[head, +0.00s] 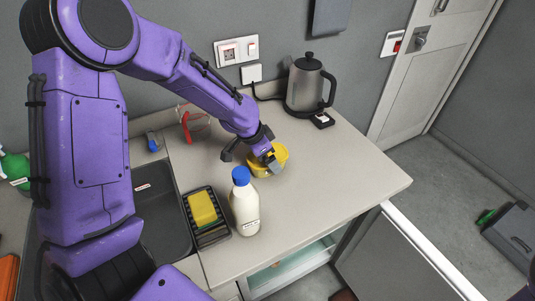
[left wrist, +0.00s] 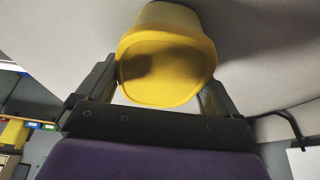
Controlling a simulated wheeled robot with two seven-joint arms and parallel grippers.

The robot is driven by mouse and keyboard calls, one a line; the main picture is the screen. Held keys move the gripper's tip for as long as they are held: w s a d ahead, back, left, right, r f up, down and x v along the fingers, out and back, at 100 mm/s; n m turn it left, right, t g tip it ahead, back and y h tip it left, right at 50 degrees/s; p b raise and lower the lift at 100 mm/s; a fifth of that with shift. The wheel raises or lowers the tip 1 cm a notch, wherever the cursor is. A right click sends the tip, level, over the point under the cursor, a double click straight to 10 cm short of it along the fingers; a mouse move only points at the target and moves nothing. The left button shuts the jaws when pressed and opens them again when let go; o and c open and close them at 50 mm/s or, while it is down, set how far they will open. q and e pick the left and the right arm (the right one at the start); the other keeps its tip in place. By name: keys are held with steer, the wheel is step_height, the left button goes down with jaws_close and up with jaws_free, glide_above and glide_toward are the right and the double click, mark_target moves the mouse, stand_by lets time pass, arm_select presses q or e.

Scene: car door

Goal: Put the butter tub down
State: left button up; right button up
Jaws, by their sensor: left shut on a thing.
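The yellow butter tub (head: 279,160) is at or just above the grey counter, behind and right of the milk bottle. I cannot tell whether its base touches the counter. My left gripper (head: 269,157) is shut on the tub and partly hides it from above. In the left wrist view the tub (left wrist: 168,70) sits between the two black fingers of my left gripper (left wrist: 157,90), one on each side. My right gripper is not in view.
A milk bottle (head: 245,208) with a blue cap stands nearby. Left of it are a yellow sponge (head: 202,208) in a black holder and a sink (head: 160,215). A kettle (head: 304,88) stands at the back. The counter's right part (head: 355,172) is clear. A door stands open below (head: 395,260).

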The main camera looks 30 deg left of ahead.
arm_select(q)
steer(key=o, duration=0.9)
